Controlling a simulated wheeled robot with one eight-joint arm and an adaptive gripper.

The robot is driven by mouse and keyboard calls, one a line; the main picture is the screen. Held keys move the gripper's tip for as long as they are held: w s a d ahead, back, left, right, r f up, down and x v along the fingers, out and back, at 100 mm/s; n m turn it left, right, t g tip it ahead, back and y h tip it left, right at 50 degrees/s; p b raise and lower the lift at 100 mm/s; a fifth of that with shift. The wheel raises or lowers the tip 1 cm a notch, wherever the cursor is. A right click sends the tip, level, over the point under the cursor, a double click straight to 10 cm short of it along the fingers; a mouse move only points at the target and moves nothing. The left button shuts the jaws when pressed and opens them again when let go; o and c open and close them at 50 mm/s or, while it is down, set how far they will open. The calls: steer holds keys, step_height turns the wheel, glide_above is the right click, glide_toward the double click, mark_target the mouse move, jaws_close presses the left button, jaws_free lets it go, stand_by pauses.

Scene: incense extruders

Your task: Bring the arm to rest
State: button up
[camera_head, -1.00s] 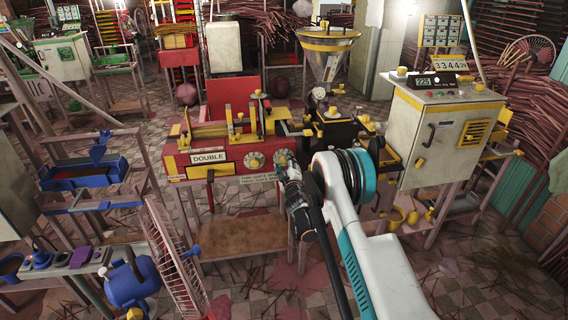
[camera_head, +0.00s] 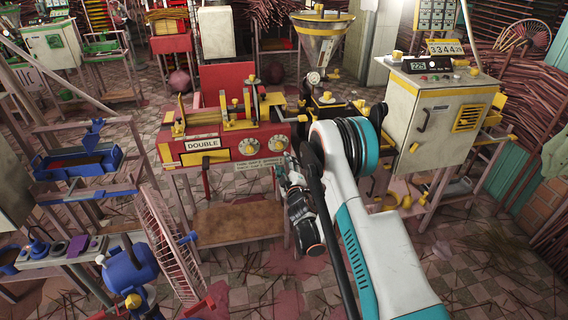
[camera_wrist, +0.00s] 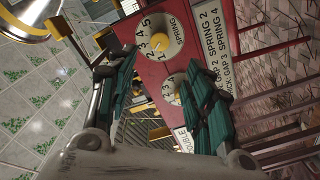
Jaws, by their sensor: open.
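My gripper (camera_wrist: 160,92) is open and empty, its two teal-padded fingers apart in the wrist view. In the head view my gripper (camera_head: 287,168) is small and partly hidden by my own arm, just in front of the red extruder machine (camera_head: 172,150). The red panel carries a "DOUBLE" label (camera_head: 203,143) and two pale numbered dials, the left dial (camera_head: 249,146) and the right dial (camera_head: 278,142). In the wrist view one dial with a yellow centre (camera_wrist: 160,34) shows beyond the fingertips. Another dial (camera_wrist: 173,88) shows between the fingers. I see no finger touching a dial.
A grey control cabinet (camera_head: 432,125) stands to the right, with yellow parts below it. A metal hopper (camera_head: 322,45) stands behind. A wooden shelf (camera_head: 235,222) is under the machine. A wire rack (camera_head: 170,240) and blue equipment (camera_head: 132,270) stand at left. Tiled floor shows in front.

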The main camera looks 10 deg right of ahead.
steer(key=shift+r, duration=0.1)
step_height(320, 180, up, 14)
steer(key=s+d+m+g+h, duration=0.2)
steer(key=d+m, duration=0.1)
steer(key=m, duration=0.1)
steer(key=s+d+r+m+g, duration=0.1)
steer(key=s+r+m+g, duration=0.2)
steer(key=s+r, duration=0.75)
steer(key=s+a+m+g+y, duration=0.1)
steer(key=s+m+g, duration=0.1)
steer(key=s, duration=1.6)
steer(key=s+a+f+m+g+y, duration=0.1)
steer(key=s+g, duration=0.3)
steer(key=s, duration=1.4)
steer(key=shift+s+a+m, duration=0.25)
steer(key=shift+a+m, duration=0.15)
steer(key=shift+a, duration=0.4)
